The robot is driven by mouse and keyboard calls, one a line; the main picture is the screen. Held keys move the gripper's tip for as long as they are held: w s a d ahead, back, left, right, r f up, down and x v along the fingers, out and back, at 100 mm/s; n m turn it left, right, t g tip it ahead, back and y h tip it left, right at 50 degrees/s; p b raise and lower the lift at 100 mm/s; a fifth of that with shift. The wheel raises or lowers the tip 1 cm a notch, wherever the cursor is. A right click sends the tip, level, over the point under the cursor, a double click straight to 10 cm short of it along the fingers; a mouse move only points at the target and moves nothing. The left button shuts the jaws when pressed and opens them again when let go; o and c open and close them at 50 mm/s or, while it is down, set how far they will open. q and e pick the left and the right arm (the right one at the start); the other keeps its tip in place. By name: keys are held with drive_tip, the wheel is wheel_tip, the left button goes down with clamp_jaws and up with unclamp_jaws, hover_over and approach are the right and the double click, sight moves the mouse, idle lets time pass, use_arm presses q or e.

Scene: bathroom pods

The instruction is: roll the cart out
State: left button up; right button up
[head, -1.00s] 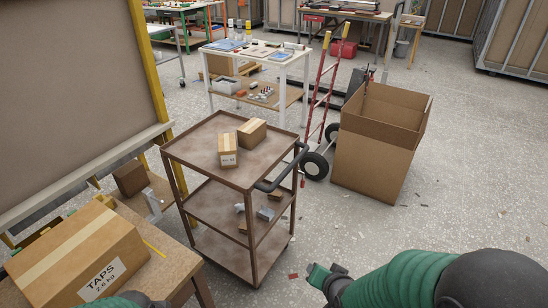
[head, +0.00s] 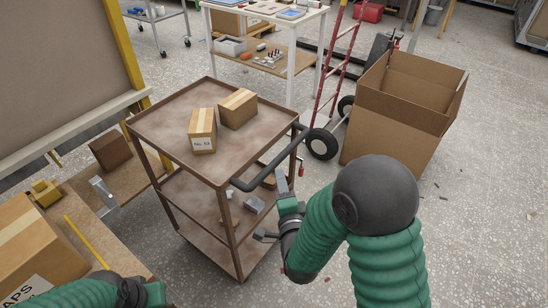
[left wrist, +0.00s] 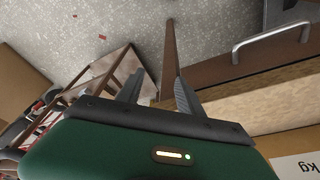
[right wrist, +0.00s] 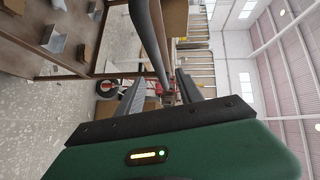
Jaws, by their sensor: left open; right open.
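The brown three-shelf cart (head: 160,118) stands upright on the floor in the middle of the head view. Its dark curved handle (head: 262,176) sticks out at its right side. Two taped cartons (head: 202,132) (head: 238,108) sit on its top shelf. My right gripper (head: 273,212) is open, just below and right of the handle. In the right wrist view the handle (right wrist: 147,35) runs down towards the gap between the fingers; I cannot tell whether it is between them. My left gripper (left wrist: 156,92) is open and empty beside the workbench; in the head view it is mostly cut off.
A wooden workbench (head: 130,252) with a TAPS carton (head: 40,245) stands close at the cart's left. A hand truck with a black wheel (head: 321,144) and a large open box (head: 392,135) stand behind right. A white table is behind. Floor at the right is clear.

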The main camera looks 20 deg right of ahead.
drive_tip(key=w+d+f, duration=0.1)
drive_tip(key=w, duration=0.6)
drive_tip(key=w+d+f, duration=0.1)
drive_tip(key=w+d, duration=0.1)
drive_tip(key=w, duration=0.6)
drive_tip(key=shift+f+b, duration=0.25)
drive_tip(key=shift+b, duration=0.1)
drive_tip(key=shift+s+d, duration=0.15)
drive_tip(key=shift+d, duration=0.1)
drive_tip(key=shift+c, duration=0.4)
drive_tip(key=shift+d, duration=0.15)
drive_tip(key=c, duration=0.5)
drive_tip(key=shift+a, duration=0.2)
clamp_jaws()
use_arm(q)
drive_tip(key=shift+d+f, duration=0.25)
drive_tip(key=shift+f, duration=0.35)
drive_tip(key=shift+d+f, duration=0.25)
drive_tip(key=shift+f, duration=0.35)
use_arm(e)
drive_tip(key=shift+f, duration=0.1)
